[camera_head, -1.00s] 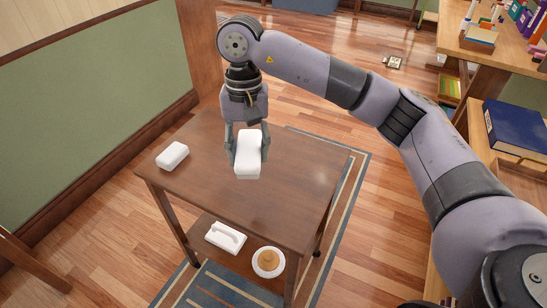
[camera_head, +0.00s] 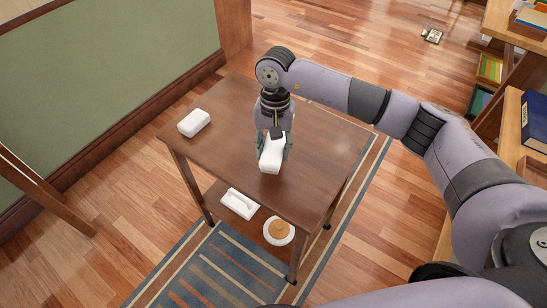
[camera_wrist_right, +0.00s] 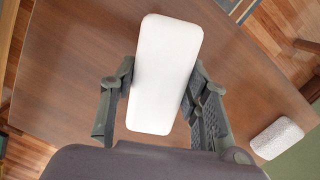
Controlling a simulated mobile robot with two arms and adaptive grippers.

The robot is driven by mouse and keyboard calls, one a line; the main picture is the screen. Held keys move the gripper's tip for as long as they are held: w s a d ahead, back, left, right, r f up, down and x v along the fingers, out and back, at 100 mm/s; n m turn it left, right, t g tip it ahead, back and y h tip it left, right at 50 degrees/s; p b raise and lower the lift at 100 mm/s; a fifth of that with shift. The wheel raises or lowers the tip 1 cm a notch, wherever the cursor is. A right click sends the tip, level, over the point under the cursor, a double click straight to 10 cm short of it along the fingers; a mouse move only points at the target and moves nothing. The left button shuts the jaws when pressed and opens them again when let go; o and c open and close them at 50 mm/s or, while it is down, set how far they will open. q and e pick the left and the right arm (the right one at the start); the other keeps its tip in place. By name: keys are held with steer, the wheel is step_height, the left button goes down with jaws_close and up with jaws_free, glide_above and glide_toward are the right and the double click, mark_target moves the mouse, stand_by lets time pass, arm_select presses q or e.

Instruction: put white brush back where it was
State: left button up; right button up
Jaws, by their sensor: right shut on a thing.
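A white block-shaped brush (camera_head: 271,154) is held between the fingers of my right gripper (camera_head: 273,146), over the front part of the brown table top (camera_head: 235,128). In the right wrist view the brush (camera_wrist_right: 166,75) lies slightly tilted between the two fingers of the gripper (camera_wrist_right: 160,100). I cannot tell whether its underside touches the table. A second white block (camera_head: 194,123) lies at the table's left end; in the right wrist view it (camera_wrist_right: 277,138) looks textured. My left gripper is not in view.
On the table's lower shelf are a white piece with a handle (camera_head: 240,203) and a white dish with a tan round thing (camera_head: 278,231). Shelves with a blue book (camera_head: 536,122) stand at the right. The table top between the two blocks is clear.

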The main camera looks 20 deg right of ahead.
mark_target(274, 143)
step_height(274, 143, down, 5)
steer(key=shift+r, duration=0.2)
steer(key=shift+f, duration=0.35)
steer(key=o, duration=1)
steer(key=shift+r, duration=0.1)
steer(key=shift+r, duration=0.2)
steer(key=r, duration=0.4)
steer(key=w+r+b, duration=0.1)
steer(key=r, duration=0.7)
steer(key=shift+w+d, duration=0.15)
steer(key=shift+d, duration=0.25)
steer(key=shift+f, duration=0.1)
